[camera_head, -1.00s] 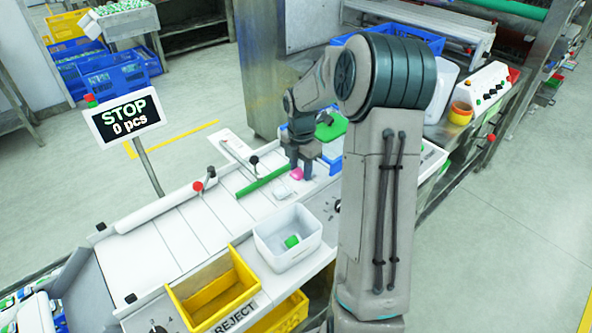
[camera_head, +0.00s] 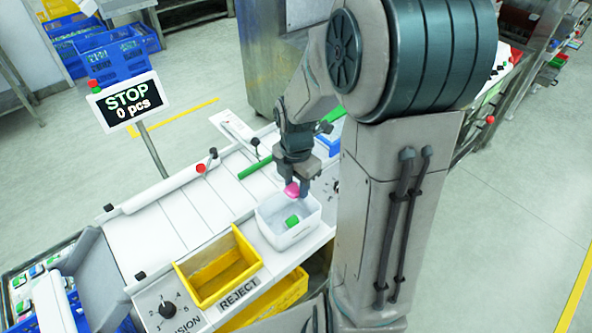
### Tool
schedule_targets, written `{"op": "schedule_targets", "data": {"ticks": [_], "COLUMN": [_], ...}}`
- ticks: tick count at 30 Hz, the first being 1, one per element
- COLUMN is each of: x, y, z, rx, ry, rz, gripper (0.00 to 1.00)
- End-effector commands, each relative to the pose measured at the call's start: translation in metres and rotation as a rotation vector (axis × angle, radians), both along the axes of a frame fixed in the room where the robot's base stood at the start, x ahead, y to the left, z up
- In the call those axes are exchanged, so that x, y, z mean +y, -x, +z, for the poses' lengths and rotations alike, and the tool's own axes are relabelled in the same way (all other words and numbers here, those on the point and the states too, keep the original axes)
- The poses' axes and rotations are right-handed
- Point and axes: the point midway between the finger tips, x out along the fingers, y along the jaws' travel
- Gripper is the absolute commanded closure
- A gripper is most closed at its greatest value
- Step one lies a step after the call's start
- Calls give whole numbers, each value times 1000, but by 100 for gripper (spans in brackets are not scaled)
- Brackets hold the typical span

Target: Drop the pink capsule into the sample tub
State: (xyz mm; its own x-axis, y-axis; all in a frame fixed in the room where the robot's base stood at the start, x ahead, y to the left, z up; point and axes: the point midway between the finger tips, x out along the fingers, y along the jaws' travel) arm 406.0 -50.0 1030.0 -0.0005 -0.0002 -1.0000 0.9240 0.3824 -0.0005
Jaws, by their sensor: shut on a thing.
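The pink capsule (camera_head: 292,190) is between the fingers of my gripper (camera_head: 293,184), which is shut on it. My gripper points down and holds the capsule over the back part of the white sample tub (camera_head: 299,235). The tub stands on the white work surface and is open at the top. A green capsule (camera_head: 292,221) lies inside the tub. The capsule's exact height above the tub rim is hard to tell.
A yellow reject bin (camera_head: 218,268) stands just left of the tub. A green bar (camera_head: 254,169) lies across the chute behind it. A STOP display (camera_head: 128,104) stands on a post at the left.

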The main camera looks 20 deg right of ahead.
Motion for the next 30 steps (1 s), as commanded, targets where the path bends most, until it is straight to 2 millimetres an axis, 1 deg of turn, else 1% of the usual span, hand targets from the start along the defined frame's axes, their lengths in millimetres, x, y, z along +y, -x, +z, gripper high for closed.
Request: {"op": "schedule_targets", "data": {"ticks": [5, 16, 20, 28, 29, 30], "x": [0, 0, 0, 0, 0, 0], "y": [0, 0, 0, 0, 0, 0], "z": [-14, -54, -59, -59, -59, -59], "rx": [0, -1, -1, -1, -1, -1], "ry": [0, 0, 0, 0, 0, 0], "rz": [0, -1, -1, -1, -1, -1], "gripper": [84, 84, 84, 84, 57, 46]}}
